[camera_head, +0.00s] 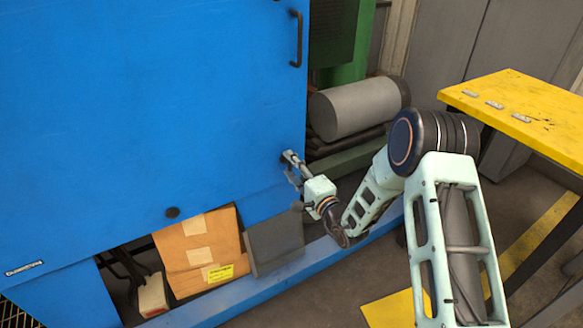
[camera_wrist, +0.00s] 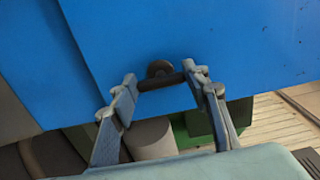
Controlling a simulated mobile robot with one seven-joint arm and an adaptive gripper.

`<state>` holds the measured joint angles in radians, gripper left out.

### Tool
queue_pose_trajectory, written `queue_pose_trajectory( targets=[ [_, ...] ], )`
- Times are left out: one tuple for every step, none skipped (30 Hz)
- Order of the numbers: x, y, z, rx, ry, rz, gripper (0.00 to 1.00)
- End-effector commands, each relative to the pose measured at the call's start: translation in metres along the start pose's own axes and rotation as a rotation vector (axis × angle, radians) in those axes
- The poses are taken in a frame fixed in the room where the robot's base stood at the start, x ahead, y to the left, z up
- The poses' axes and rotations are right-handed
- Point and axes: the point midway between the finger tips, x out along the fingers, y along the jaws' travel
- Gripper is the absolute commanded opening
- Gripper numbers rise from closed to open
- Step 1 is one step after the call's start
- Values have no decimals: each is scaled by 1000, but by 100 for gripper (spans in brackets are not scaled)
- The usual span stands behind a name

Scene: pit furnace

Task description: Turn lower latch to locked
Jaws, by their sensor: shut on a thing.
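The lower latch (camera_wrist: 160,68) is a dark round hub with a short bar on the blue panel, low near its edge. In the wrist view the bar runs roughly level between my fingers, tilted slightly up to the right. My gripper (camera_wrist: 160,82) has one finger at each end of the bar and is shut on it. In the head view my gripper (camera_head: 291,166) reaches the lower right edge of the blue door (camera_head: 150,110). There the fingers largely hide the latch.
A black door handle (camera_head: 297,38) is higher on the door's right edge. A grey cylinder (camera_head: 353,107) lies behind my gripper. A yellow table (camera_head: 530,115) stands at right. Cardboard (camera_head: 198,253) and a grey block (camera_head: 274,242) are below the door.

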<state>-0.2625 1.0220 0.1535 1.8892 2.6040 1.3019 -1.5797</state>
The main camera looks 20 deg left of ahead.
Motion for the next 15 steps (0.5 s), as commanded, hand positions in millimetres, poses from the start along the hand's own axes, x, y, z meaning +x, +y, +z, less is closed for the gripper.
queue_pose_trajectory(
  targets=[
    [0, 0, -1, -3, 1, 0, 19],
    [0, 0, -1, -3, 1, 0, 19],
    [0, 0, -1, -3, 1, 0, 19],
    [0, 0, -1, -3, 1, 0, 19],
    [0, 0, -1, -3, 1, 0, 19],
    [0, 0, -1, -3, 1, 0, 19],
    [0, 0, -1, -3, 1, 0, 46],
    [0, 0, -1, -3, 1, 0, 49],
    [0, 0, -1, -2, 1, 0, 54],
    [0, 0, -1, -2, 1, 0, 57],
    [0, 0, -1, -2, 1, 0, 60],
    [0, 0, -1, -1, 1, 0, 61],
    [0, 0, -1, -1, 1, 0, 61],
    [0, 0, 0, -1, 1, 0, 61],
    [0, 0, 0, -1, 1, 0, 61]
  ],
)
